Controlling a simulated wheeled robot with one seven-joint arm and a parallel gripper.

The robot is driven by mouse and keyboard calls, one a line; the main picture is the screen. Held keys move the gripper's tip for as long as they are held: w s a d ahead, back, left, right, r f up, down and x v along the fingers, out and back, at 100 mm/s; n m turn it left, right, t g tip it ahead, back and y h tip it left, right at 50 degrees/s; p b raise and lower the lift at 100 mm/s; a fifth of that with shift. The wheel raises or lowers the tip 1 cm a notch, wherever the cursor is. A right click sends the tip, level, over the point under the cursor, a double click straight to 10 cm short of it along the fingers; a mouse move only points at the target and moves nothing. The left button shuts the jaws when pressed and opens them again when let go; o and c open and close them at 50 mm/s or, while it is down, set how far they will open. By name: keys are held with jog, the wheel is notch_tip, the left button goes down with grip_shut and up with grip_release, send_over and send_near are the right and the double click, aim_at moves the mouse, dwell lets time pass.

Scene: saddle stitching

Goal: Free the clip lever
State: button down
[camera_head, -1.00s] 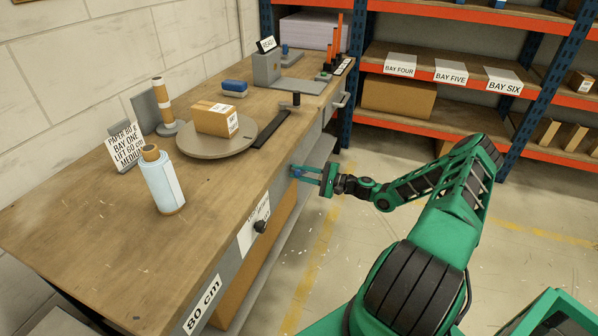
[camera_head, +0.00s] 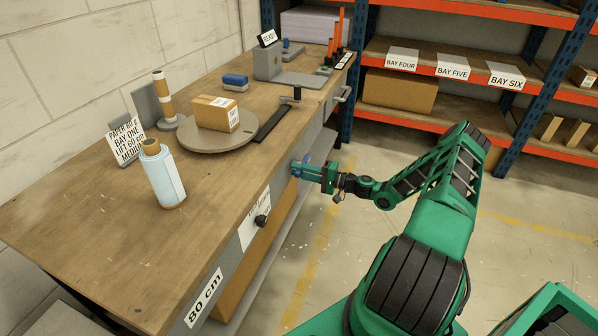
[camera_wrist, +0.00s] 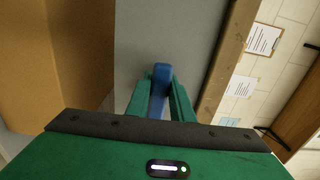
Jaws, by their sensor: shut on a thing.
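A small blue lever (camera_wrist: 161,75), which I take to be the clip lever, stands out from the grey front panel of the workbench. In the wrist view it lies between my two green fingers, with its upper end showing at their tips. My gripper (camera_head: 301,169) is shut on it, below the bench's edge and beside the front panel. In the head view the lever is small and mostly hidden by the fingers. How its base is fixed is hidden.
The wooden workbench (camera_head: 95,222) carries a round turntable (camera_head: 190,140) with a carton (camera_head: 215,113), and a pale blue roll (camera_head: 162,178). A black knob (camera_head: 262,221) and a drawer handle (camera_head: 343,94) stand out from its front.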

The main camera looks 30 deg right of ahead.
jog(key=shift+d+f, duration=0.1)
jog(key=shift+f, duration=0.05)
jog(key=c, duration=1.7)
grip_release()
jog(key=shift+o, duration=0.7)
jog(key=v, duration=1)
jog(key=shift+s+d, duration=0.25)
